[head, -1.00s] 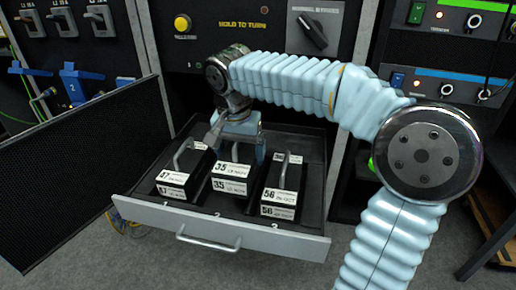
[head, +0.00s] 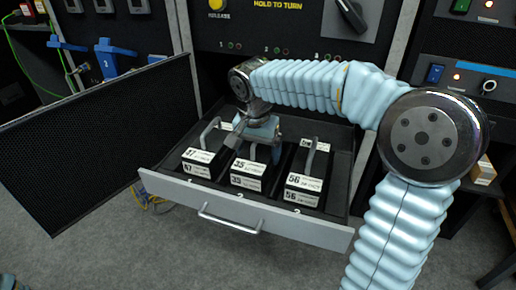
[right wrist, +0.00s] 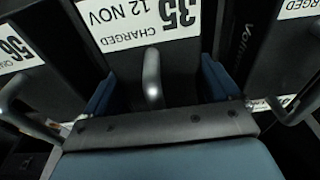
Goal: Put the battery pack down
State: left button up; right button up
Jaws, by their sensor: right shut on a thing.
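The battery pack marked 35 (head: 247,176) sits in the middle of the open drawer (head: 248,217), its front level with its neighbours. My right gripper (head: 258,134) reaches down over it from above and is shut on this pack. In the right wrist view the pack's label (right wrist: 140,20) shows at the top, with its handle (right wrist: 153,78) between my two blue fingers. Pack 47 (head: 203,160) stands to its left and pack 56 (head: 305,187) to its right. The underside of pack 35 is hidden. My left gripper is not in view.
A dark mesh panel (head: 100,135) stands left of the drawer. The drawer's handle (head: 230,220) sticks out at the front. A cabinet panel with a release button (head: 217,5) and a rotary switch (head: 352,12) rises behind. Pack 35 has close neighbours on both sides.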

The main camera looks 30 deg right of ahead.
jog(key=o, duration=1.7)
jog(key=shift+o, duration=0.2)
jog(key=shift+r, duration=0.2)
jog(key=r+p, duration=0.1)
jog(key=r, duration=0.3)
jog(key=a+r+p, duration=0.1)
jog(key=r, duration=0.2)
jog(key=s+r, duration=0.1)
jog(key=r, duration=0.3)
jog(key=shift+s+a+r+p, duration=0.1)
jog(key=shift+a+r+p, duration=0.1)
jog(key=shift+r+p, duration=0.2)
jog(key=shift+f, duration=0.1)
